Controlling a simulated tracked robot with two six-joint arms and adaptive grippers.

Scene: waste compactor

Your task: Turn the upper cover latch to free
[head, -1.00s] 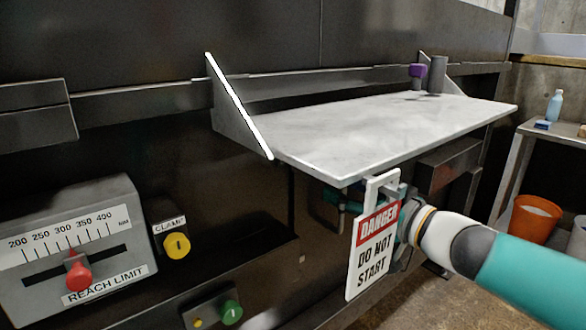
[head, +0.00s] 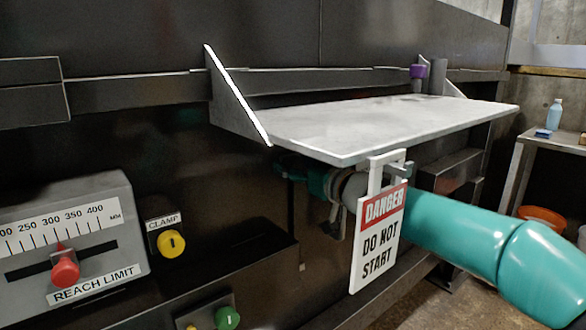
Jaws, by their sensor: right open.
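My right gripper (head: 290,170) is open under the front left part of the grey shelf (head: 370,125), close to the dark machine front. Its arm comes in from the right and passes behind the white danger sign. The fingers are dark against the dark panel and partly shaded, so what lies between them is hard to see. I cannot make out an upper cover latch for certain; the area beyond the fingers is dark. A purple knob (head: 418,71) stands beside a grey cylinder (head: 438,76) at the shelf's far end. My left gripper is not in view.
The "DANGER DO NOT START" sign (head: 379,235) hangs at the shelf's front edge, before my arm. A side table (head: 550,145) stands right.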

